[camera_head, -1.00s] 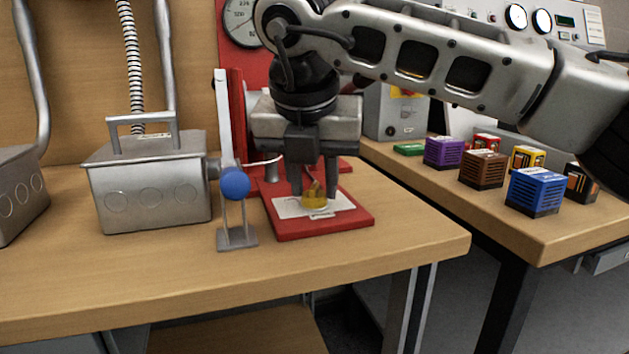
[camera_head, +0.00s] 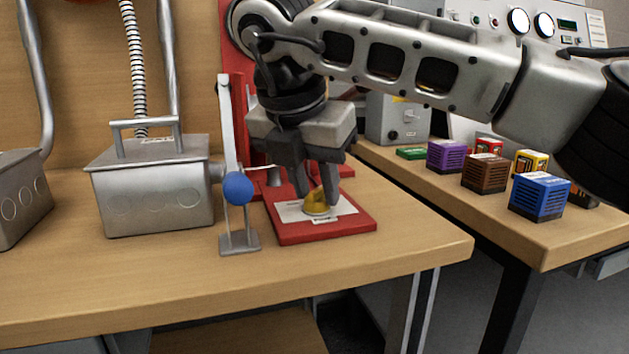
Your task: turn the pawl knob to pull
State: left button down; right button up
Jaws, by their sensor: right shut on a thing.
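The pawl knob (camera_head: 316,203) is a small yellow knob on a white label plate. The plate lies on a red base (camera_head: 350,224) on the wooden bench. My right gripper (camera_head: 318,200) points down over the base, its fingers on either side of the knob and shut on it. The gripper is tilted, and part of the knob is hidden by a finger. A lever with a blue ball (camera_head: 238,188) stands just left of the red base. My left gripper is not in view.
A grey metal box with a handle (camera_head: 155,190) stands left of the lever. Several coloured blocks, including a blue one (camera_head: 540,196) and a brown one (camera_head: 485,173), sit on the right bench. The bench front (camera_head: 200,280) is clear.

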jog(key=shift+f, duration=0.1)
jog(key=o, duration=1)
jog(key=shift+c, duration=0.2)
jog(key=shift+s+a+r, duration=0.1)
jog(key=shift+s+r, duration=0.05)
jog(key=shift+r, duration=0.4)
jog(key=p+v, duration=0.2)
jog(key=v, duration=0.3)
jog(key=shift+r, duration=0.2)
pick_arm(q)
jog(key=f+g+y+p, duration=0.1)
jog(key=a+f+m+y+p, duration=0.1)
jog(key=p, duration=0.1)
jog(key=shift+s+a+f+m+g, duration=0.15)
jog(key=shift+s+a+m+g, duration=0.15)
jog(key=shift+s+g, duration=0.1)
pick_arm(e)
jog(key=v, duration=0.9)
jog(key=shift+s+r, duration=0.2)
jog(key=shift+r, duration=0.05)
